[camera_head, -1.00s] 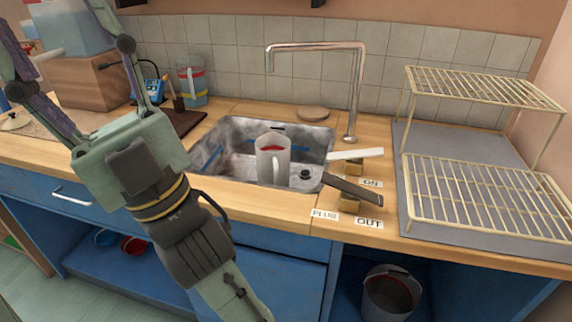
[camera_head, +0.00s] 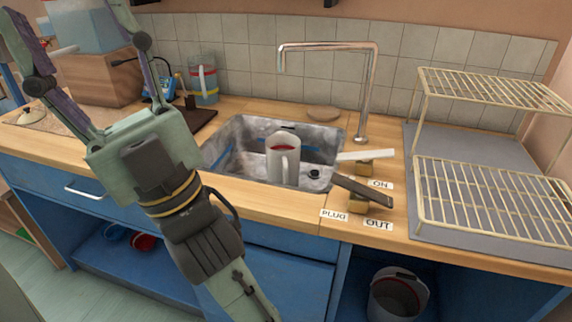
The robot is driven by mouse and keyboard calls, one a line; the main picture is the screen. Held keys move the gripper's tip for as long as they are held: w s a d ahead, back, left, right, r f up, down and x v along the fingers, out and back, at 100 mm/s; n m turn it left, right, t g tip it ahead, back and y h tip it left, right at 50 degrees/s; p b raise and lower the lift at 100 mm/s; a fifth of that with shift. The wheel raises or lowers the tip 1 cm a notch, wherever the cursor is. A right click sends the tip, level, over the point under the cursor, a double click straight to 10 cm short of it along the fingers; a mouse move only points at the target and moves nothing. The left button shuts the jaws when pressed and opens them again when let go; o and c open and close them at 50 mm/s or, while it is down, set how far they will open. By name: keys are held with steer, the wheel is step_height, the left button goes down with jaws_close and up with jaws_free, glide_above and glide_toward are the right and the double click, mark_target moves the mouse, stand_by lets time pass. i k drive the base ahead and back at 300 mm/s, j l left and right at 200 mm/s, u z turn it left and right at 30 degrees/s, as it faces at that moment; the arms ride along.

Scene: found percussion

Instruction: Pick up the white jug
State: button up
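The white jug (camera_head: 273,165) stands upright in the metal sink (camera_head: 228,140), with its handle facing me and red showing inside its mouth. My gripper (camera_head: 78,45) is at the upper left, with its two fingers spread wide and pointing up and away from me. It is open, and I see nothing held between the fingers. The fingertips reach the top edge of the picture. The gripper is left of the sink, apart from the jug.
A tap (camera_head: 368,95) arches behind the sink. Levers (camera_head: 362,190) stand at its right beside ON, PLUG and OUT labels. A wire rack (camera_head: 490,205) is further right. A banded jug (camera_head: 204,85) and brown box (camera_head: 98,78) stand back left. A bucket (camera_head: 397,295) sits below.

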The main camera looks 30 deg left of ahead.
mark_target(284, 148)
steer(key=i+l+u, duration=0.1)
steer(key=u, duration=0.4)
steer(key=i+l+u, duration=0.15)
steer(key=u, duration=0.3)
steer(key=k+l+u, duration=0.15)
steer(key=u, duration=0.3)
steer(key=i+z, duration=0.25)
steer(key=k+j, duration=0.05)
